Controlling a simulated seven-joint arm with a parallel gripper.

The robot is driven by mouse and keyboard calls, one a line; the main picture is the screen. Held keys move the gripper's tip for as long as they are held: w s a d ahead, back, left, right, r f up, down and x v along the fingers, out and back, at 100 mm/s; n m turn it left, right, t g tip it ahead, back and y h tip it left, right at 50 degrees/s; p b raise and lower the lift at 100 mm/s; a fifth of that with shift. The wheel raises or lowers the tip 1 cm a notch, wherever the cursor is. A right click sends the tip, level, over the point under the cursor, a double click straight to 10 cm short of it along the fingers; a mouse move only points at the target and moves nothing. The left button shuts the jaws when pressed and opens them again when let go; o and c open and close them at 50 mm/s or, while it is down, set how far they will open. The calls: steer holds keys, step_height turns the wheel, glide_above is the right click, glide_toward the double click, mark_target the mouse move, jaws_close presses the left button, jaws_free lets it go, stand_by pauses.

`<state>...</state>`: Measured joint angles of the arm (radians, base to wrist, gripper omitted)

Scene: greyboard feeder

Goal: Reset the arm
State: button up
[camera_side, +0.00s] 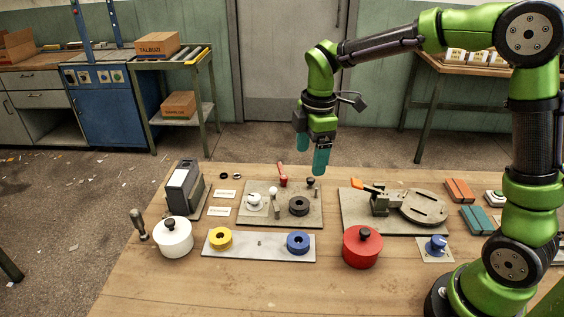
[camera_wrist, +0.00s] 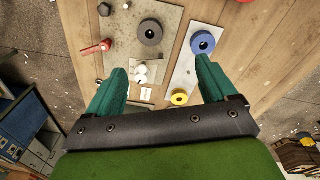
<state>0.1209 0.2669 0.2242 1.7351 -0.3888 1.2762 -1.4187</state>
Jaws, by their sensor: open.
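My arm is raised over the wooden table (camera_side: 185,290). My gripper (camera_side: 311,160) hangs above the back middle of the table, with its teal fingers apart and nothing between them. In the wrist view the open gripper (camera_wrist: 158,75) shows its two fingers spread over the table, clear of the parts below.
Below are a grey plate (camera_side: 315,218) with a dark ring (camera_side: 299,206), and a pale strip (camera_side: 260,256) with a yellow ring (camera_side: 220,238) and blue ring (camera_side: 298,243). A white pot (camera_side: 173,240), red pot (camera_side: 362,249) and clamp fixture (camera_side: 420,208) stand nearby.

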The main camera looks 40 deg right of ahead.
steer(key=s+r+m+t, duration=0.3)
steer(key=s+m, duration=0.5)
steer(key=s+r+m+t+y, duration=0.1)
steer(key=s+r+m+t, duration=0.2)
steer(key=s+m, duration=0.6)
steer(key=shift+s+r+t+y, duration=0.3)
steer(key=shift+r, duration=0.15)
